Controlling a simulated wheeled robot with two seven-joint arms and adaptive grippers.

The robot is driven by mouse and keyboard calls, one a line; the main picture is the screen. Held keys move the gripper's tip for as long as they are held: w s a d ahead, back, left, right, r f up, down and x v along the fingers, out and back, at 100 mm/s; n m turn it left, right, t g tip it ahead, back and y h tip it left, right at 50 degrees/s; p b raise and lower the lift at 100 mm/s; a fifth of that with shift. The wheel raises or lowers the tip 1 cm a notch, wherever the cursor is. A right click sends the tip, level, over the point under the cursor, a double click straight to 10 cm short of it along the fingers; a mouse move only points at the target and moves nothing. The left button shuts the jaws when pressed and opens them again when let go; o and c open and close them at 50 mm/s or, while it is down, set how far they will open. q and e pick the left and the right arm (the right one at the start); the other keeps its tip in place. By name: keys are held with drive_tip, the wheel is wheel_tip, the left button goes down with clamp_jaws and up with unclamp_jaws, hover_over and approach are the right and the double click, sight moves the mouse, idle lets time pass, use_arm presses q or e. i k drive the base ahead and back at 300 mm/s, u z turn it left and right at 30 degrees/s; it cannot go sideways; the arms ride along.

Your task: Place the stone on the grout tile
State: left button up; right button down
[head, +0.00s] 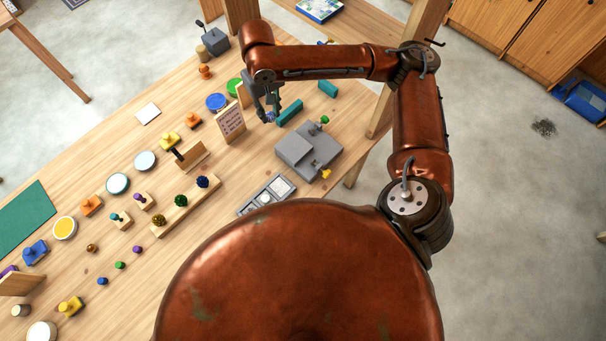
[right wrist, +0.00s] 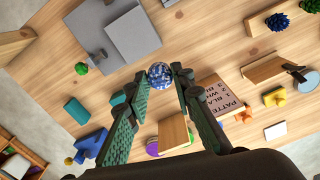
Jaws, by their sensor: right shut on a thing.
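My right gripper (head: 269,114) hangs over the far part of the wooden table, beside the pattern sign. It is shut on a round blue-and-white mottled stone (right wrist: 159,75), held between the fingertips. In the head view the stone (head: 270,117) is a small blue spot, mostly hidden by the fingers. A flat white square tile (head: 148,114) lies left of the sign, and a grey tray (head: 252,210) with pale squares lies at the table's near edge. I cannot tell which of these is the grout tile. My left gripper is not in view.
The wooden pattern sign (head: 231,124) stands close left of the gripper. A grey block (head: 308,152) and a teal block (head: 290,112) are to the right. Pegs and discs dot the table; bare wood surrounds the white tile.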

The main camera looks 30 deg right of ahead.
sight(279, 187)
drive_tip(key=z, duration=0.85)
drive_tip(key=k, duration=0.3)
